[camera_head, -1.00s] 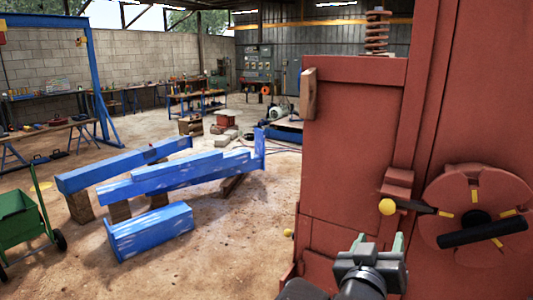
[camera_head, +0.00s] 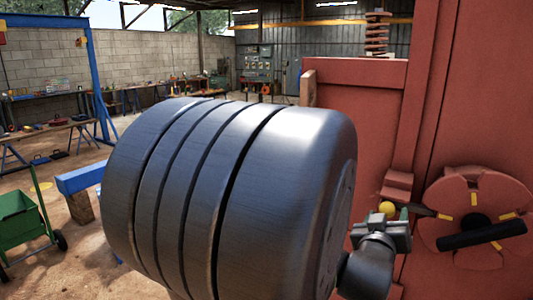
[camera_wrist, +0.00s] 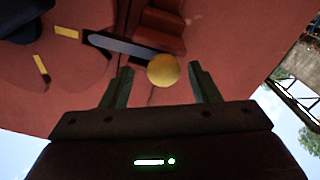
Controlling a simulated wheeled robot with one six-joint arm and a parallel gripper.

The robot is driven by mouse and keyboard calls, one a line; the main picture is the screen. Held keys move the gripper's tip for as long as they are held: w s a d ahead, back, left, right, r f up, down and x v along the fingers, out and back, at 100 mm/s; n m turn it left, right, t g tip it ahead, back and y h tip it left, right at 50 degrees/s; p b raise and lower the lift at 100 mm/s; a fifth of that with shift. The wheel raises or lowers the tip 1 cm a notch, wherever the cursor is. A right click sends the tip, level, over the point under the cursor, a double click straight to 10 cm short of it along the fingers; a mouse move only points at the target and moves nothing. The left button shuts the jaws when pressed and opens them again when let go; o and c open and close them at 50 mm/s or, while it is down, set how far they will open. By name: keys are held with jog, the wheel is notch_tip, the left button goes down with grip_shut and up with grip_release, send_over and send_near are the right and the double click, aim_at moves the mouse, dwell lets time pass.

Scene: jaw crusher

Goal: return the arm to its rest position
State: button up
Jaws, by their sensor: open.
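My gripper (camera_head: 383,220) is in front of the red crusher (camera_head: 352,130), just below the yellow ball knob (camera_head: 386,208) of a lever. In the wrist view my gripper (camera_wrist: 161,82) is open, its two dark fingers spread apart. The yellow knob (camera_wrist: 163,70) shows between the fingertips in that picture; the fingers do not close on it, and the exact depth gap is hard to tell. A large dark ribbed cylinder, part of my own arm, fills the middle of the head view.
A round red wheel (camera_head: 465,190) with a black bar is right of the lever. A green cart (camera_head: 22,222) stands at the left, near a blue beam (camera_head: 82,178). Workbenches (camera_head: 50,130) line the back wall. My arm hides much of the floor.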

aim_at(382, 210)
jog(key=p+x, duration=0.1)
jog(key=x, duration=0.2)
jog(key=shift+w+a+r, duration=0.1)
jog(key=shift+w+r, duration=0.05)
jog(key=shift+w+a+r+p, duration=0.1)
jog(key=shift+w+a+p, duration=0.1)
jog(key=shift+a+p, duration=0.6)
jog(key=shift+s, duration=0.15)
jog(key=b+v, duration=0.1)
jog(key=v, duration=0.9)
jog(key=shift+s+f, duration=0.25)
jog(key=shift+s, duration=0.05)
jog(key=shift+a+f, duration=0.1)
